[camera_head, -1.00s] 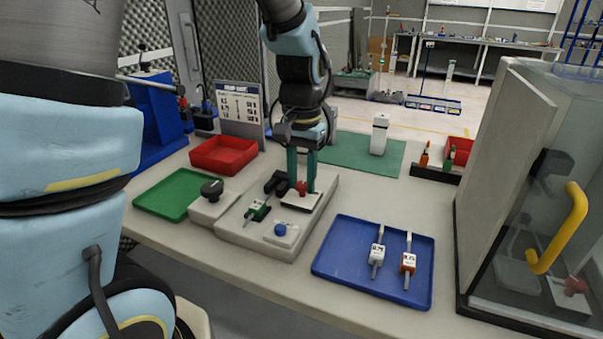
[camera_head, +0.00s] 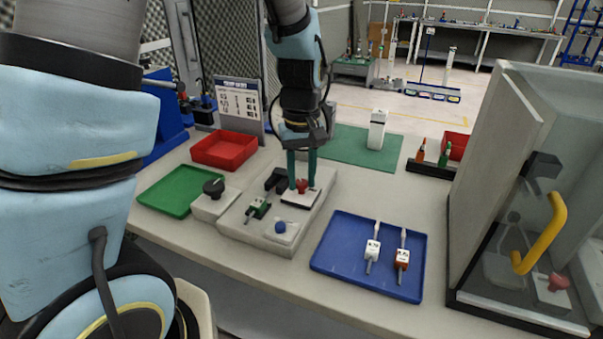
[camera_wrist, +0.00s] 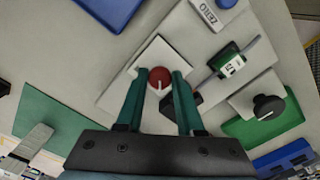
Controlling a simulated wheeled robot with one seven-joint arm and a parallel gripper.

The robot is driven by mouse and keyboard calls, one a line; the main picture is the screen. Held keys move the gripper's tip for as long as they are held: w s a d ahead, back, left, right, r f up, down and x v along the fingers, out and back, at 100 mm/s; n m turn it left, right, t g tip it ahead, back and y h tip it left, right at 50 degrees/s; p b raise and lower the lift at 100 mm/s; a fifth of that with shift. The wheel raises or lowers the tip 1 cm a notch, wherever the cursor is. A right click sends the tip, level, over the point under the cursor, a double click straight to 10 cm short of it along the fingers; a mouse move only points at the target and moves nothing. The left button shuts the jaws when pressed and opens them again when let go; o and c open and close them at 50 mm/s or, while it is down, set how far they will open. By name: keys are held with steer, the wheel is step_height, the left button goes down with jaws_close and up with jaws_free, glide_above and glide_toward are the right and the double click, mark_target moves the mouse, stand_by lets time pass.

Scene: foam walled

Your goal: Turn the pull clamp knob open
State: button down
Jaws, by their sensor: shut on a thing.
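The red knob (camera_head: 302,186) sits on a white plate on the pale fixture block (camera_head: 237,229). My gripper (camera_head: 301,182) points down with its green fingers shut on this knob. In the wrist view, the red knob (camera_wrist: 158,78) shows between the two fingertips, with a pale line on its top. A dark clamp part (camera_head: 276,180) lies just left of the fingers. A green gauge piece (camera_head: 257,206) rests in the same block, and a blue button (camera_head: 281,226) marked ZERO is in front of it.
A black knob (camera_head: 213,187) stands on a small block at left, near a green tray (camera_head: 165,193) and red tray (camera_head: 208,146). A blue tray (camera_head: 335,262) holds two gauge pieces. A glass cabinet with a yellow handle (camera_head: 541,236) stands at right.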

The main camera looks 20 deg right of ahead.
mark_target(301, 182)
steer(key=shift+n, duration=0.3)
steer(key=c, duration=0.5)
jaws_free()
step_height(301, 182, up, 11)
steer(key=shift+f+b, duration=0.1)
steer(key=shift+b, duration=0.5)
steer(key=shift+t, duration=0.8)
steer(key=a+f, duration=0.2)
steer(key=a, duration=0.6)
steer(key=w+a+f, duration=0.1)
steer(key=a+f, duration=0.2)
steer(key=a, duration=0.6)
steer(key=a+f, duration=0.3)
steer(key=a, duration=0.5)
steer(key=shift+w+a, duration=0.25)
steer(key=shift+w, duration=0.05)
